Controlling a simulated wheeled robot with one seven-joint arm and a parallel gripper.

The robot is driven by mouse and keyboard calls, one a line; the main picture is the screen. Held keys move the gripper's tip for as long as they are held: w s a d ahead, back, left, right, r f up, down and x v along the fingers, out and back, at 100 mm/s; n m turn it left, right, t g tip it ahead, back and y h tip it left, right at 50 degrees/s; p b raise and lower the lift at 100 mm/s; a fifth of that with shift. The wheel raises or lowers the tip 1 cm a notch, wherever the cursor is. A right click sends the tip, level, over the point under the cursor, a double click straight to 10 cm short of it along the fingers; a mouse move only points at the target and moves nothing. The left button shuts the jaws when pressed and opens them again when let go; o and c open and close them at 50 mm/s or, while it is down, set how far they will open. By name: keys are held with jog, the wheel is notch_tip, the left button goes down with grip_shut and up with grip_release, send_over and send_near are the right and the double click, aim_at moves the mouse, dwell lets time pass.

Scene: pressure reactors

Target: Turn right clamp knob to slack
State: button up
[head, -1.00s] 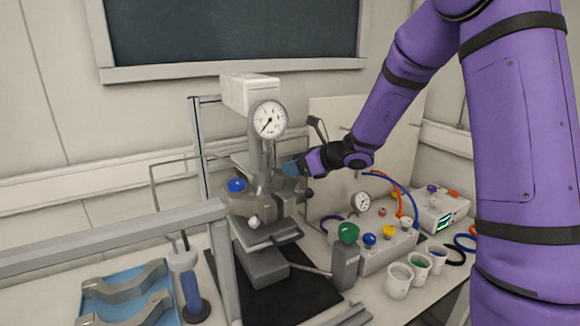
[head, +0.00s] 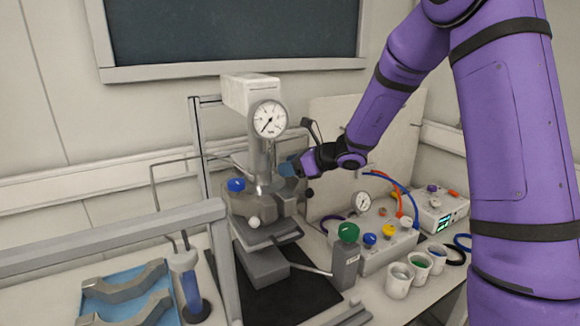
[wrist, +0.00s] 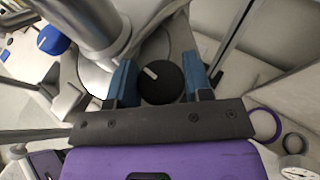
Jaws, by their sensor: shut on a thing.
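The right clamp knob (wrist: 160,84) is black and round with a white pointer mark, which points to the upper left in the wrist view. My gripper (wrist: 160,81) has its blue fingers on either side of this knob and is shut on it. In the head view my gripper (head: 289,168) is at the right side of the pressure reactor (head: 262,150), and its fingers hide the knob there. A blue knob (head: 236,185) with a white mark sits on the reactor's left side; it also shows in the wrist view (wrist: 53,40).
A pressure gauge (head: 267,118) faces front on the reactor. A metal frame (head: 197,140) stands behind it. To the right are a valve box (head: 385,247) with coloured knobs, several cups, and a white device (head: 441,210). A blue tray (head: 124,290) with clamp halves lies front left.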

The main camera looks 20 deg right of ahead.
jog(key=shift+g, duration=0.3)
jog(key=n+g+y, duration=0.1)
jog(key=n+g, duration=0.2)
jog(key=n+g+y, duration=0.2)
jog(key=n, duration=0.1)
jog(key=shift+g, duration=0.4)
jog(key=n+g, duration=0.6)
jog(key=g, duration=0.1)
jog(key=n+g+h, duration=0.2)
jog(key=n+g, duration=0.2)
jog(key=shift+n+g+h, duration=1.5)
jog(key=shift+n+h, duration=0.3)
jog(key=o, duration=0.6)
jog(key=shift+o, duration=0.2)
jog(key=shift+r, duration=0.1)
